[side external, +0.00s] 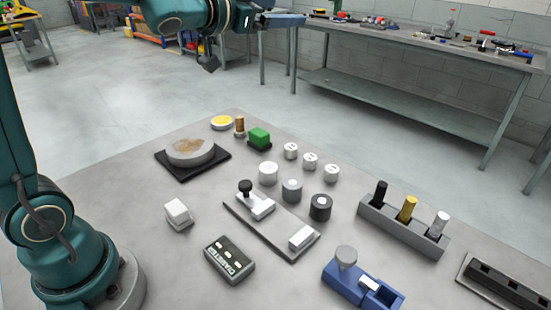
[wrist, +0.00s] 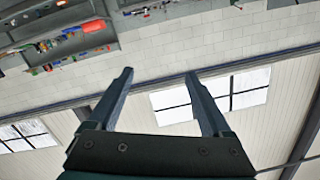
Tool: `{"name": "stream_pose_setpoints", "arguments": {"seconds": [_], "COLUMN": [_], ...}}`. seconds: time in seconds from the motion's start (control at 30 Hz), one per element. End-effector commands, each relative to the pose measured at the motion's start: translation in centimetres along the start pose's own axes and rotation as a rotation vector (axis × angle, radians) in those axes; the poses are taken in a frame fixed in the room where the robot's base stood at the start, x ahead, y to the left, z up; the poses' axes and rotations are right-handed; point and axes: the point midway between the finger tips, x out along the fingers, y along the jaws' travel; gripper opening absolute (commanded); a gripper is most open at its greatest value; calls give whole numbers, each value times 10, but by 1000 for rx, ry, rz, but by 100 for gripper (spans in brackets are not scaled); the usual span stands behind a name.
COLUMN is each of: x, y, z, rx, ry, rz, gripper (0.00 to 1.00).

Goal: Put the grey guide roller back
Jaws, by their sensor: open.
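A mid-grey cylinder (side external: 292,190), which may be the grey guide roller, stands upright on the grey table between a white cylinder (side external: 268,173) and a dark grey one (side external: 320,206). I cannot tell for certain which piece is the guide roller. My gripper (side external: 300,19) is high above and behind the table, far from these pieces. In the wrist view my gripper (wrist: 159,73) is open and empty, pointing towards a wall.
A grey plate with a black knob (side external: 280,230) lies mid-table, near a dark labelled box (side external: 230,260) and a blue fixture (side external: 350,281). Several small white cylinders (side external: 310,160) stand behind. A round disc on a black base (side external: 190,153) is at left. A workbench (side external: 420,50) stands beyond.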

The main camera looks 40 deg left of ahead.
Motion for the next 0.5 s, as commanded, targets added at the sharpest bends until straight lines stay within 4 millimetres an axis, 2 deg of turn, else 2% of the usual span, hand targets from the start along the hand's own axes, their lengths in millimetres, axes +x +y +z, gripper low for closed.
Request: {"name": "stream_pose_setpoints", "arguments": {"seconds": [0.03, 0.17, 0.3, 0.4, 0.5], "x": [-22, -80, -152, -198, -233], "y": [0, 12, 47, 76, 98], "z": [9, 54, 110, 140, 160], "rx": [-31, -116, -192, -230, -251], "ry": [-75, -325, -606, -769, -881], "rz": [-40, -86, -26, 59, 140], "gripper": [83, 83, 83, 83, 83]}}
